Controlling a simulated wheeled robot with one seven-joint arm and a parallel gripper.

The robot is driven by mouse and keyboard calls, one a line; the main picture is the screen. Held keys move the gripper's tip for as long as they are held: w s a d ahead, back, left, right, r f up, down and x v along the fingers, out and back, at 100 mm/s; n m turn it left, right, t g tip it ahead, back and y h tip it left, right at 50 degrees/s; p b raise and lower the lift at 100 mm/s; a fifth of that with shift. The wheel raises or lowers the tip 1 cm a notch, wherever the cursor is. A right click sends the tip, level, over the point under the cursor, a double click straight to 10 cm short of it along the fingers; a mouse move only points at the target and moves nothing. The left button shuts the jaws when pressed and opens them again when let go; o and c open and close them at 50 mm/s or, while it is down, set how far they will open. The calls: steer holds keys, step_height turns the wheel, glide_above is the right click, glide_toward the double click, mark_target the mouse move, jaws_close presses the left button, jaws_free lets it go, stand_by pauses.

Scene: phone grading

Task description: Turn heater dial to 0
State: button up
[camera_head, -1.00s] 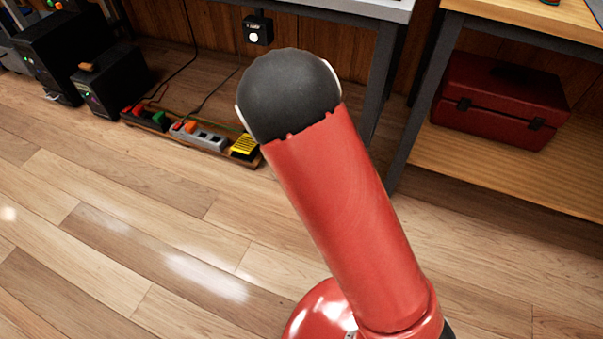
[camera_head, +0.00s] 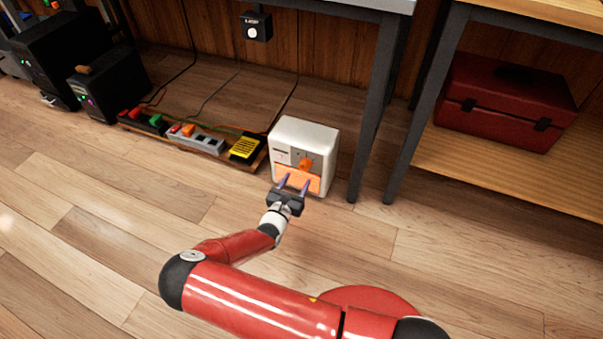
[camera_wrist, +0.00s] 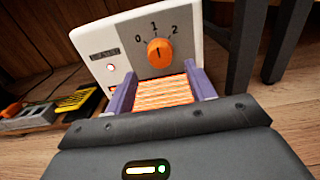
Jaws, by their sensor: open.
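The heater (camera_head: 300,131) is a white box on the floor under the table. It also shows in the wrist view (camera_wrist: 104,43). Its orange dial (camera_head: 306,164) is on the front, above an orange grille (camera_wrist: 163,92). In the wrist view the dial (camera_wrist: 159,53) has the marks 0, 1 and 2 around it, and its dark line points up, roughly at 1. A small red light glows left of the dial. My gripper (camera_head: 294,183) is open and empty in front of the heater. Its purple fingers (camera_wrist: 160,80) are spread below the dial, in front of the grille.
Power strips (camera_head: 196,137) and a yellow block (camera_head: 246,148) lie left of the heater, with cables behind. A dark table leg (camera_head: 372,110) stands close on the right. A red toolbox (camera_head: 508,103) sits on a low shelf. The floor in front is clear.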

mark_target(303, 169)
steer(key=shift+x, duration=2.4)
steer(key=shift+c, duration=0.2)
steer(key=c, duration=0.9)
